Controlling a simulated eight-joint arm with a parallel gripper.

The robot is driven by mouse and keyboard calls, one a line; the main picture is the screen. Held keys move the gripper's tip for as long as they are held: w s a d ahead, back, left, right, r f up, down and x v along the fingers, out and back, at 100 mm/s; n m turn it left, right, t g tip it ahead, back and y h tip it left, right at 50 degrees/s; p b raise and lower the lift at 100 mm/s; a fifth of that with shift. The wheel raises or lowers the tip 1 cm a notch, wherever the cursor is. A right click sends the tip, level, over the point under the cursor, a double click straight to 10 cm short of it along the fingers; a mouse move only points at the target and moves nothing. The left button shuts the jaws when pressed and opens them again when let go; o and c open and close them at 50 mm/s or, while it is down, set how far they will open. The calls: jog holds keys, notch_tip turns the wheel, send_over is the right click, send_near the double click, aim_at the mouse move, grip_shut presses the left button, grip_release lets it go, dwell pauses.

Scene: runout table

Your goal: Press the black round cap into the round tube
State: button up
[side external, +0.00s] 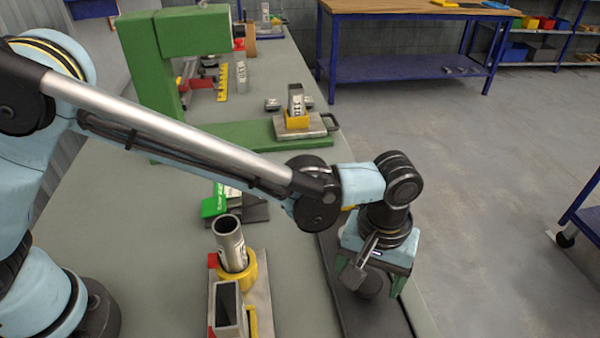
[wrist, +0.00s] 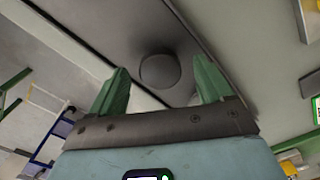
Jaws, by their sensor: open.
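The round tube (side external: 230,245) is a grey metal pipe standing with its open mouth up in a yellow ring holder, left of my arm in the side view. The black round cap (wrist: 160,71) lies on a dark strip, between and just beyond my gripper's fingertips in the wrist view. In the side view the cap (side external: 371,287) is a dark round shape partly hidden by my gripper. My gripper (side external: 376,283) points down over the strip with its green fingers spread. I cannot tell how far the fingertips are above the strip.
A square tube (side external: 228,308) stands in front of the round tube. The dark strip (side external: 352,312) runs along the table's right edge. A green press frame (side external: 150,75) stands farther back. A yellow holder with a metal block (side external: 296,112) sits beyond my arm. Floor lies to the right.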

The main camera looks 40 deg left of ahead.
aim_at(366, 286)
jog(key=shift+f, duration=0.55)
jog(key=c, duration=1.1)
jog(key=shift+r, duration=0.5)
jog(key=r, duration=0.2)
jog(key=s+r, duration=0.1)
jog(key=shift+d+r, duration=0.15)
jog(key=shift+r, duration=0.25)
jog(key=s+d+r, duration=0.2)
jog(key=s+r, duration=0.4)
jog(key=s, duration=0.4)
jog(key=a+r+n, duration=0.2)
jog(key=a+r, duration=0.1)
jog(key=a, duration=0.4)
jog(key=a+r+n, duration=0.2)
jog(key=a+r, duration=0.1)
jog(key=a, duration=0.4)
jog(key=w+a+r+n, duration=0.1)
jog(key=a+r+n, duration=0.1)
jog(key=a, duration=0.5)
jog(key=shift+a+r, duration=0.1)
jog(key=shift+r, duration=0.8)
